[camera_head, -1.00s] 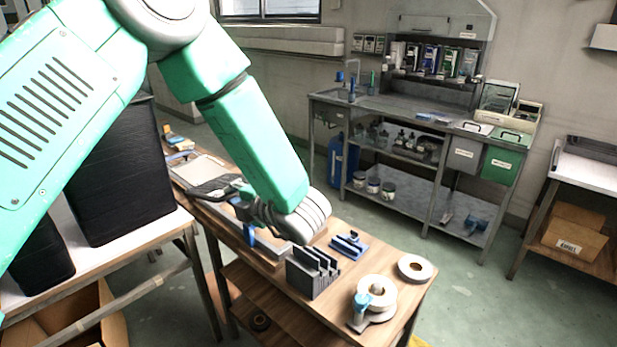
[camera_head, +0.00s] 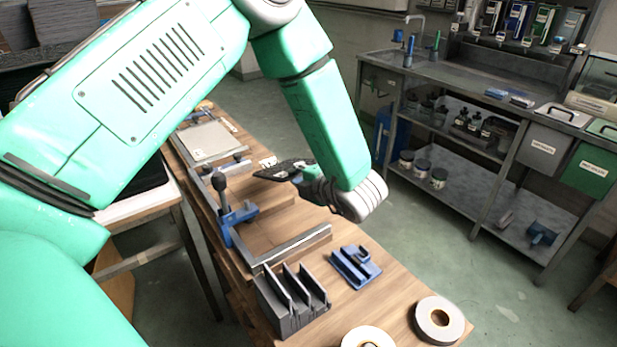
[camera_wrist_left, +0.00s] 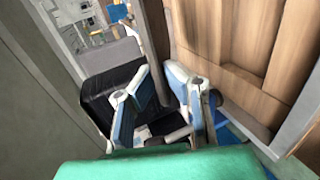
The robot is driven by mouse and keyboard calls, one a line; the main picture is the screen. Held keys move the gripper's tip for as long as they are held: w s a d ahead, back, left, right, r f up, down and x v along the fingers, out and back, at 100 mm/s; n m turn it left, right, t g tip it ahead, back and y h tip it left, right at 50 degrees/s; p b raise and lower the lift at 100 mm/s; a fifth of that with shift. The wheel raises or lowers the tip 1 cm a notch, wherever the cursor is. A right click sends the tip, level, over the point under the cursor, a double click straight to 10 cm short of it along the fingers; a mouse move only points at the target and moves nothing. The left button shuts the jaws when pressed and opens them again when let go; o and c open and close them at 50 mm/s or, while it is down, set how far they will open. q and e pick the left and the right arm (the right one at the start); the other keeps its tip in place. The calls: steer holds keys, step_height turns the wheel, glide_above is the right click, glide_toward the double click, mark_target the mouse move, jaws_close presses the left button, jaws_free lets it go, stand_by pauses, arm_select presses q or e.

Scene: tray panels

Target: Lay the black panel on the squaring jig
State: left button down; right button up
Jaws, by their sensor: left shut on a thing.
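My left gripper (camera_head: 308,178) is shut on the black panel (camera_head: 283,169), a dark, thin, flat piece held at its edge. The arm hides part of the gripper. In the left wrist view the panel (camera_wrist_left: 108,88) lies beyond the two white-and-blue fingers (camera_wrist_left: 172,100). The squaring jig (camera_head: 296,243) is a metal corner frame on the wooden table, with a blue clamp (camera_head: 236,214) at its left side. In the head view the panel appears behind and right of the clamp. I cannot tell its height above the jig. My right gripper is not in view.
A pale flat panel (camera_head: 207,140) lies at the table's far end. A dark slotted rack (camera_head: 291,302), a blue fixture (camera_head: 355,266) and tape rolls (camera_head: 440,320) stand at the near end. A sink bench (camera_head: 470,120) stands across the aisle.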

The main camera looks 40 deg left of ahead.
arm_select(q)
steer(key=shift+w+d+f, duration=0.1)
steer(key=shift+f, duration=0.2)
steer(key=f+b, duration=0.1)
steer(key=f, duration=0.1)
steer(key=s+f+b, duration=0.1)
steer(key=f+b, duration=0.2)
steer(key=f, duration=0.1)
steer(key=shift+s+a, duration=0.3)
steer(key=shift+a, duration=0.05)
steer(key=shift+s+a, duration=0.15)
steer(key=shift+s, duration=0.75)
steer(key=shift+s+a+f, duration=0.15)
steer(key=shift+s+a, duration=0.05)
steer(key=shift+s, duration=0.25)
steer(key=shift+s+a+f, duration=0.1)
steer(key=shift+s+a, duration=0.05)
steer(key=shift+s, duration=0.25)
steer(key=shift+s+f, duration=0.15)
steer(key=shift+s, duration=0.1)
steer(key=shift+s, duration=0.1)
steer(key=shift+a, duration=0.1)
